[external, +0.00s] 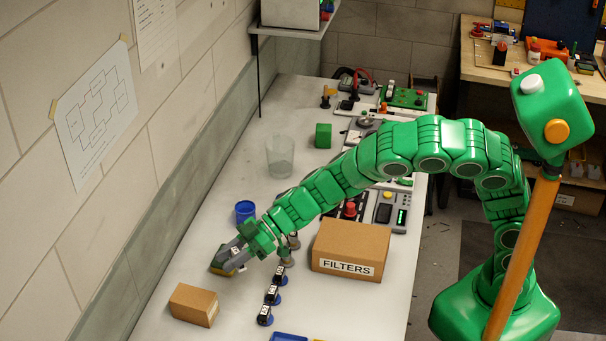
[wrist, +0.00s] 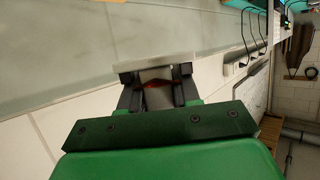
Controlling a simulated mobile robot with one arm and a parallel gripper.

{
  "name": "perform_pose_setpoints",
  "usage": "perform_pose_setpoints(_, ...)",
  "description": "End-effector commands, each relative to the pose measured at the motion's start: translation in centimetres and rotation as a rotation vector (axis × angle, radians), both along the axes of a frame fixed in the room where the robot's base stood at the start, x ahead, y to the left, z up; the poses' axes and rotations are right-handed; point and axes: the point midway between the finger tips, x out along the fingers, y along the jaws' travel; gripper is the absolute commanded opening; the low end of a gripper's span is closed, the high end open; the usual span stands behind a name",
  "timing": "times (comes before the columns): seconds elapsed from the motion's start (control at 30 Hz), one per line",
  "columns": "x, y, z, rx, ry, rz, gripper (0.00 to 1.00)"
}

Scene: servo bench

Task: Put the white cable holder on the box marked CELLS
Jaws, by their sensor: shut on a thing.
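My gripper (external: 233,256) is low over the left part of the bench, left of the FILTERS box. In the wrist view its two dark fingers (wrist: 157,92) are shut on a pale grey-white piece (wrist: 153,74), which looks like the white cable holder. In the external view the fingers mostly hide it. A small dark and yellowish thing (external: 219,269) shows right at the fingertips; I cannot tell whether it touches them. A small brown box (external: 190,302) stands nearer the front; its end label is too small to read. No CELLS marking is readable.
A large brown box marked FILTERS (external: 350,248) stands right of my gripper. A row of small black-and-blue parts (external: 271,294) lies between the boxes. A blue cup (external: 245,211), a clear glass (external: 280,156) and a green block (external: 323,136) stand farther back. The wall is close on the left.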

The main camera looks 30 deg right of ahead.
Motion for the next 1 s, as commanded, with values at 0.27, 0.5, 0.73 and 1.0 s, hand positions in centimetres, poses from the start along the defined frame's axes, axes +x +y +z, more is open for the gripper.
perform_pose_setpoints(0.27,1.6,2.6,-1.4,-0.001,-0.001,-0.001,0.00)
perform_pose_setpoints(0.5,2.6,4.5,-3.2,0.001,0.001,0.001,0.00)
perform_pose_setpoints(0.73,3.5,5.9,-5.5,-0.001,0.003,-0.001,0.00)
perform_pose_setpoints(1.0,4.2,7.0,-6.8,0.001,-0.001,-0.002,0.00)
